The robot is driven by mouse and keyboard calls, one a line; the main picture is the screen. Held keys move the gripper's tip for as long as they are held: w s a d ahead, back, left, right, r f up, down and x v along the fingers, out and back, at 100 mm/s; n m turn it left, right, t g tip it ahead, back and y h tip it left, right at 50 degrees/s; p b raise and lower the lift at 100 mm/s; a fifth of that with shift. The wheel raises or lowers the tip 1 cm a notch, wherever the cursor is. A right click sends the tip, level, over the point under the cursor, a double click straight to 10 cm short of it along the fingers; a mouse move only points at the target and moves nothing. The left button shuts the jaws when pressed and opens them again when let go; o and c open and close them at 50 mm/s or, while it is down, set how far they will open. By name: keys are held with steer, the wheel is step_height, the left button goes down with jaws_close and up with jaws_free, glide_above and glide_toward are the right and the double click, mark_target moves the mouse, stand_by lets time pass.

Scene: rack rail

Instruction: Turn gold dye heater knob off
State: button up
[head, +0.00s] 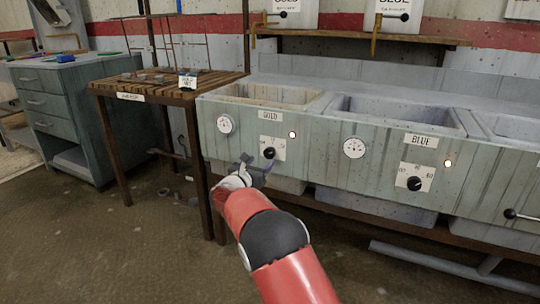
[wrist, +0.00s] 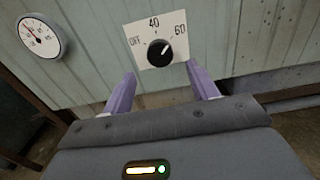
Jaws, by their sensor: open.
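The gold dye heater knob (head: 269,153) is a round black knob on a white plate below the GOLD label (head: 270,115). In the wrist view the knob (wrist: 160,52) sits on its plate (wrist: 142,58), marked OFF, 40 and 60. Its white pointer mark points up and right, between 40 and 60. My gripper (head: 257,168) is in front of and just below the knob. In the wrist view my gripper (wrist: 160,72) is open, with its two purple fingers apart below the knob, one to each side. Nothing is between the fingers.
A small light (head: 292,134) glows right of the plate, and a round gauge (head: 225,124) is at left. The BLUE vat's knob (head: 415,184) and gauge (head: 354,148) are farther right. A wooden table (head: 165,88) with racks stands left of the vats.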

mark_target(268, 155)
steer(key=p+x, duration=0.1)
steer(key=x, duration=0.5)
steer(key=shift+w+d, duration=0.1)
steer(key=shift+w, duration=0.15)
steer(key=c, duration=1)
